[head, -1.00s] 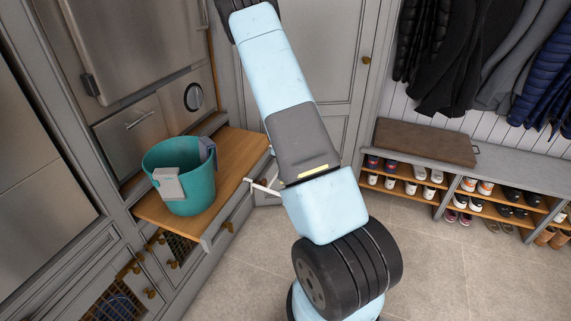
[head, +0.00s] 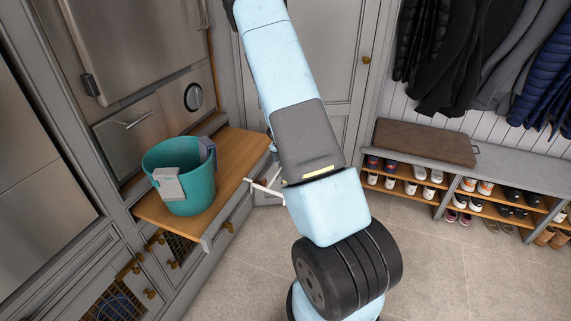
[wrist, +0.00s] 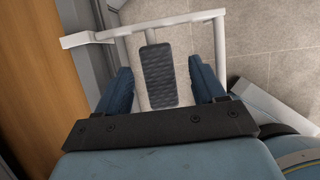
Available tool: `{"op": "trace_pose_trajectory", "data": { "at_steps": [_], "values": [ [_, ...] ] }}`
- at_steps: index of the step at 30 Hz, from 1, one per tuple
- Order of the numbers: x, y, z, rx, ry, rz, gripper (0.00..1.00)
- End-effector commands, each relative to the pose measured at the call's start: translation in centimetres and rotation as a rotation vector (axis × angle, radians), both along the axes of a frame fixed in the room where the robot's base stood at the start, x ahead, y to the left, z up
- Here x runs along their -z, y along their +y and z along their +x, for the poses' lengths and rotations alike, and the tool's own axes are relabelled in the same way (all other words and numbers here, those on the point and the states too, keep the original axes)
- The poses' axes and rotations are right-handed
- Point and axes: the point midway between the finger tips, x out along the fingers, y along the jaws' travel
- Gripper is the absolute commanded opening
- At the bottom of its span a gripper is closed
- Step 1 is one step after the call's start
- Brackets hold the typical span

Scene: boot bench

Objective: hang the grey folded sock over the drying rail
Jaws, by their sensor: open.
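The dark grey folded sock (wrist: 158,78) shows in the wrist view as a narrow ribbed strip between my fingers. It appears to lie along a thin middle bar of the white drying rail (wrist: 220,52), with bits of white showing at its far end and left edge. My gripper (wrist: 160,68) is open, with a blue finger on each side of the sock and visible gaps to both. In the head view the drying rail (head: 265,188) sticks out from the bench front, partly behind my arm. My gripper and the sock are hidden there.
A teal bucket (head: 186,190) with grey cloths over its rim stands on the wooden bench top (head: 240,150). A shoe rack (head: 460,185) with a brown cushion (head: 425,142) stands at right, under hanging coats (head: 475,55). The tiled floor (head: 430,270) is clear.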

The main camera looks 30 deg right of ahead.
Motion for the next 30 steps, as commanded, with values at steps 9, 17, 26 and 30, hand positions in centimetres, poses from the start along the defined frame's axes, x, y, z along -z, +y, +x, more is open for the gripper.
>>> {"op": "trace_pose_trajectory", "data": {
  "at_steps": [9, 17, 26, 30],
  "values": [
    [-4.1, 0.9, -1.3, 0.001, -0.002, 0.002, 0.69],
    [-7.2, 1.7, -2.4, 0.001, -0.003, 0.001, 0.69],
    [-9.5, 2.3, -3.1, 0.001, 0.0, 0.0, 0.69],
    [-9.8, 2.4, -3.3, -0.001, 0.001, -0.001, 0.69]
  ]
}}
